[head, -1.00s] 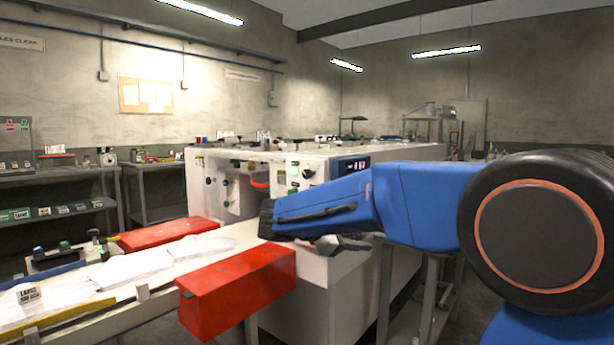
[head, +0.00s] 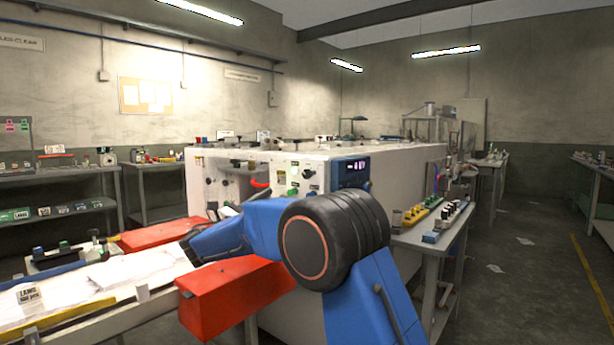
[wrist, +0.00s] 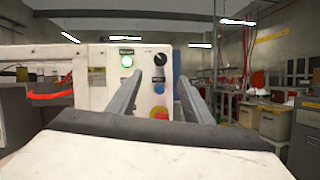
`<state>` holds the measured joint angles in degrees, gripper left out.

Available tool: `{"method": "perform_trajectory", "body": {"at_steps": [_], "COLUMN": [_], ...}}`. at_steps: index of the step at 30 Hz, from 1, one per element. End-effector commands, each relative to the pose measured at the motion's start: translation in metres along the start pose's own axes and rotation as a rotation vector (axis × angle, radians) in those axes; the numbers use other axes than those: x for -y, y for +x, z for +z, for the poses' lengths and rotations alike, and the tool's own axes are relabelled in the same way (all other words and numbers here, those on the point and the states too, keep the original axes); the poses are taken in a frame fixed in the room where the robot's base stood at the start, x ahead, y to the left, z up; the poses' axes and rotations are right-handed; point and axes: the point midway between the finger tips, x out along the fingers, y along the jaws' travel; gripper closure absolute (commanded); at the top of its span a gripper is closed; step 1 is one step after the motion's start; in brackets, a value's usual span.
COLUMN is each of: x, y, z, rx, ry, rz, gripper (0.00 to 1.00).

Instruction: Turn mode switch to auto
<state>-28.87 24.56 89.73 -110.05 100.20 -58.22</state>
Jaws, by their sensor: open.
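The machine's white control panel (wrist: 145,70) faces my gripper in the wrist view. Contact is not visible. In the head view the panel (head: 310,188) stands behind my bent arm, which hides its lower part.
Below the knob are a blue button (wrist: 159,88) and a red-yellow stop button (wrist: 160,113). A red handle (wrist: 50,95) is at left. In the head view, red boxes (head: 215,305) flank the white conveyor bed, and a side table (head: 445,235) stands right.

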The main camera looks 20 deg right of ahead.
Motion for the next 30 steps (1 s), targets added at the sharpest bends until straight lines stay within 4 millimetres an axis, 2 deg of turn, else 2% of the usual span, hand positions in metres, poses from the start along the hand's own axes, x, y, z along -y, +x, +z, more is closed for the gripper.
{"method": "perform_trajectory", "body": {"at_steps": [24, 30], "x": [0.002, 0.002], "y": [0.139, 0.16], "z": [0.0, -0.001], "rx": [-0.002, -0.003], "ry": [0.001, 0.002], "rz": [-0.003, -0.003], "gripper": [0.54, 0.54]}}
